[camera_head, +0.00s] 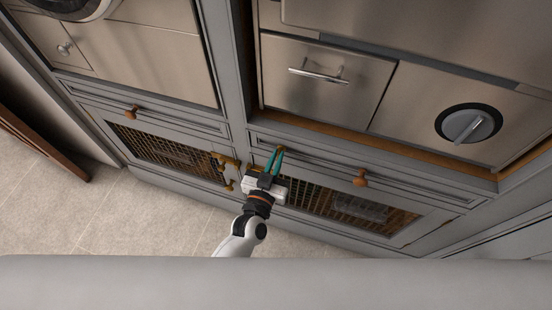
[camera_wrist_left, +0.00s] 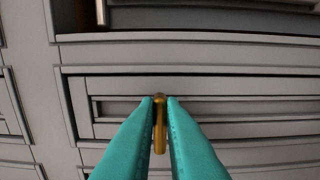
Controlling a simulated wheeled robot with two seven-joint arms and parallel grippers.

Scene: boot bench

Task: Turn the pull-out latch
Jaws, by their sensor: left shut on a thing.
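The pull-out latch (camera_head: 281,149) is a small brass-coloured piece at the left end of the right-hand drawer front. In the left wrist view the latch (camera_wrist_left: 160,125) is a narrow upright bar with a rounded top, between the teal fingers. My left gripper (camera_head: 274,160) reaches up to it from below. The left wrist view shows the gripper (camera_wrist_left: 160,103) shut on the latch, with one finger on each side. The fingers hide part of it. My right gripper is not in view.
A round wooden knob (camera_head: 360,178) sits to the right on the same drawer front. Mesh-fronted doors lie below, with brass fittings (camera_head: 228,164) left of my gripper. Above are steel panels with a bar handle (camera_head: 318,75) and a round dial (camera_head: 468,125). The tiled floor (camera_head: 150,215) is clear at left.

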